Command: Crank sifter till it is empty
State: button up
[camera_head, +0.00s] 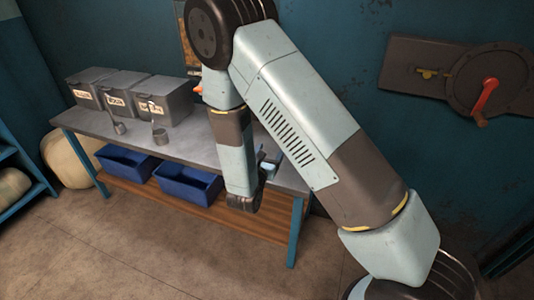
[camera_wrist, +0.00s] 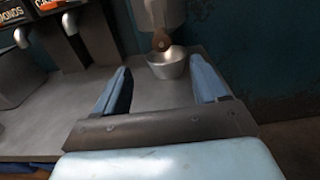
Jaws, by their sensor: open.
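In the wrist view, my gripper (camera_wrist: 160,84) is open and empty, its two blue fingers spread wide over the grey table (camera_wrist: 155,95). Beyond the fingertips, a small metal bowl (camera_wrist: 168,66) stands on the table by the wall. Above it hangs a pale metal cylinder (camera_wrist: 158,12), probably the sifter, with a brown rounded part (camera_wrist: 161,40) at its lower end. The cylinder's top is cut off by the frame, and no crank or contents can be made out. In the head view my arm covers this part of the table.
Grey labelled bins (camera_head: 124,90) stand at the table's left, with scoops (camera_head: 159,134) in front. Blue crates (camera_head: 188,183) sit on the lower shelf. A wall panel (camera_head: 410,66) with a red handle (camera_head: 485,97) is at right. The floor in front is clear.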

jog(key=shift+x, duration=6.25)
jog(key=c, duration=1.1)
jog(key=shift+c, duration=0.2)
